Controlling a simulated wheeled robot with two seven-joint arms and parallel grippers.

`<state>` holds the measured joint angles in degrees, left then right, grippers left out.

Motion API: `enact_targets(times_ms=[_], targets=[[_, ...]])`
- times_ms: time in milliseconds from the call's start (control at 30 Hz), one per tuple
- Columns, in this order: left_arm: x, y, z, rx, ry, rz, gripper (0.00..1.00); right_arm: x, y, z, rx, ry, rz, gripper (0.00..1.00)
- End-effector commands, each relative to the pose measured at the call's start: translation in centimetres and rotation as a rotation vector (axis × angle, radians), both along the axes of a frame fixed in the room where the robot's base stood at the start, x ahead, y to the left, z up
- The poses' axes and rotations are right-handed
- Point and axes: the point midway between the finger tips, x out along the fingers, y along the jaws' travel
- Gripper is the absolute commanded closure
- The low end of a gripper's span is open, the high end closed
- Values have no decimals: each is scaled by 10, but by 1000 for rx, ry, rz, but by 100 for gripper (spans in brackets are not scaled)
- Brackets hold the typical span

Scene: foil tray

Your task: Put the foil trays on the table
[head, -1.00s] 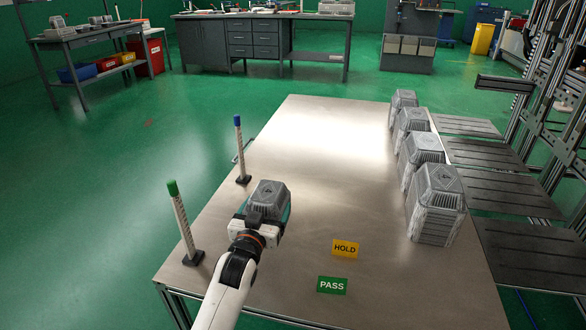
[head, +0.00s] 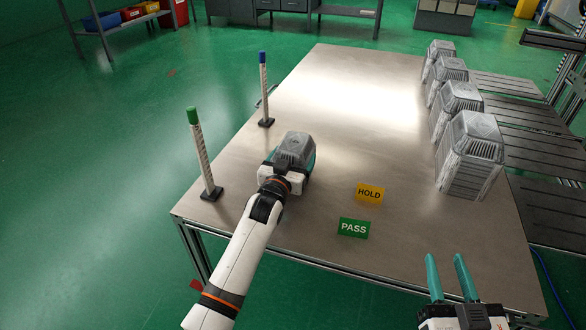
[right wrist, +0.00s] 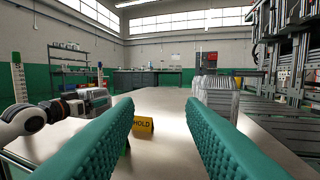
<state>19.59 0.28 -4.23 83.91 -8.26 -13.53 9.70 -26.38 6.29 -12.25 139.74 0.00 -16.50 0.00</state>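My left gripper (head: 291,163) is shut on a grey foil tray block (head: 296,146), with a teal finger showing at its right side. It is over the left part of the metal table (head: 310,230); whether it touches the top I cannot tell. Several stacks of foil trays stand in a row along the table's right edge, the nearest one tallest in view (head: 470,158). My right gripper (head: 447,260) is open and empty at the table's near right corner. In the right wrist view its teal fingers stand wide apart, with a stack (right wrist: 217,96) beyond.
A yellow HOLD sign (head: 369,193) and a green PASS sign (head: 353,228) stand at the near middle. A green-topped post (head: 204,155) and a blue-topped post (head: 264,90) stand along the left edge. The table's far middle is clear.

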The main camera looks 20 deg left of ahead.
Motion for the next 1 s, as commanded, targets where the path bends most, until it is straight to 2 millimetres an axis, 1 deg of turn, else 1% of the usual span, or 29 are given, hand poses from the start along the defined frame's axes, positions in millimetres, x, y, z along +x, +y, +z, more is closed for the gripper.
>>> enact_targets(times_ms=[33,100,200,300,667,700,767,1000], targets=[[0,0,-10,0,2,0,40,0,1,5,14,-52,3,64],[0,0,-18,0,2,1,40,-2,3,17,35,-131,8,64],[0,0,-26,0,1,0,40,-6,4,31,59,-221,13,64],[0,0,-30,0,1,0,40,-8,4,40,72,-269,16,64],[0,0,-32,0,0,0,40,-10,4,43,79,-293,17,64],[0,0,-32,0,1,0,10,-10,5,45,80,-298,17,64],[0,0,-32,0,1,0,1,-10,5,45,80,-297,17,64],[0,0,-32,0,2,0,0,-10,5,45,80,-296,17,64]])
